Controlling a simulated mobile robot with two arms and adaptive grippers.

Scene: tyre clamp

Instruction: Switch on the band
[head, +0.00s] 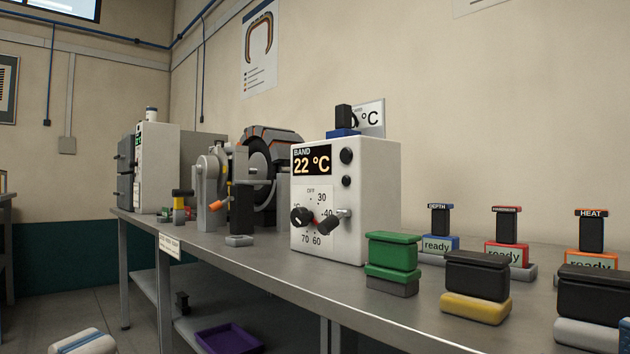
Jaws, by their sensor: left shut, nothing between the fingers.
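The band unit (372,208) is a white box on the workbench. Its lit display (312,160) reads BAND 22 °C. Below is a printed dial with OFF at the top and figures including 30, 40, 60 and 70. I cannot tell which mark is selected. A white rounded part with a blue stripe at bottom left seems to be mine. No fingers of either gripper show.
The metal workbench (265,262) carries a green block (393,255) and black blocks (477,272) before the box. Labelled stands, including HEAT (591,232), are at the right. The tyre (270,165) and grey clamp (210,190) stand left. A purple tray (228,340) lies below.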

